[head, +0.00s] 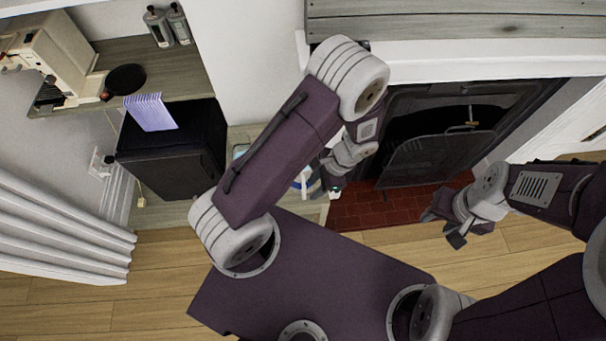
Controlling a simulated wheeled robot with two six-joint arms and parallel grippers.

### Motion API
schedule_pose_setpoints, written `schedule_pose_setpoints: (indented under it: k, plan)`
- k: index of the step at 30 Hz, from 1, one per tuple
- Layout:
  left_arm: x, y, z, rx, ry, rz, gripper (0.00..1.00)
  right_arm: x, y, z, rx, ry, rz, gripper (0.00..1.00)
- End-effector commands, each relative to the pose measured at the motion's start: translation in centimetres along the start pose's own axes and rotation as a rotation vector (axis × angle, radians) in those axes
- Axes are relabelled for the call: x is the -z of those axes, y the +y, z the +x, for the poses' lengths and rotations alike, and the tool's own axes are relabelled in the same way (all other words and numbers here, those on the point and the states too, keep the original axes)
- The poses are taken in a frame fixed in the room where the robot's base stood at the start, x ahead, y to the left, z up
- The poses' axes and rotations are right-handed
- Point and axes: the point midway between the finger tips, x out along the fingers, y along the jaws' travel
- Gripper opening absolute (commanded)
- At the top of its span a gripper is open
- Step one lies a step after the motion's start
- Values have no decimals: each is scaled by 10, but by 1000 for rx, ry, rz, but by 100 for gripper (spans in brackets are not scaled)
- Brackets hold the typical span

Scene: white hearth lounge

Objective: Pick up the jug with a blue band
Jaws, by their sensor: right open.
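A white jug with a blue band (301,184) shows only in part, low in the middle of the head view. My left forearm covers most of it. My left gripper (331,186) points down right beside the jug, at its right side. Its fingers are small and partly hidden, so I cannot tell whether they are open or touch the jug. My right gripper (442,230) is open and empty, over the floor edge of the red hearth, well to the right of the jug.
The jug's low grey-wood surface (165,214) runs along the wall. A black cabinet (165,160) with a lilac pleated item (151,111) stands at its left. A fireplace (432,155) with red hearth tiles (372,210) is at the right. A shelf (174,72) holds a coffee machine, pan and bottles.

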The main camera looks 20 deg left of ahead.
Motion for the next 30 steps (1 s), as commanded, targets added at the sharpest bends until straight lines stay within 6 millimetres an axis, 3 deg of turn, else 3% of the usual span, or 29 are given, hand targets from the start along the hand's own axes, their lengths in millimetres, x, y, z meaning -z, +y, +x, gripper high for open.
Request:
schedule_pose_setpoints:
  k: [6, 14, 22, 26, 30]
  plan:
    - [0, 0, 12, -1, 0, -1, 37, 0, 0, 0, 0, 0, 0, 42]
    - [-2, 1, 56, -2, -1, 0, 37, 0, 0, 1, 0, 0, 0, 42]
    - [-2, 1, 60, 0, 3, -1, 37, 0, 0, 1, 0, 0, 0, 42]
    - [-2, 0, 60, 0, 3, -1, 1, 0, 0, 1, 0, 0, 0, 42]
    - [-2, 0, 60, 0, 2, -1, 0, 0, 0, 1, 0, 0, 0, 42]
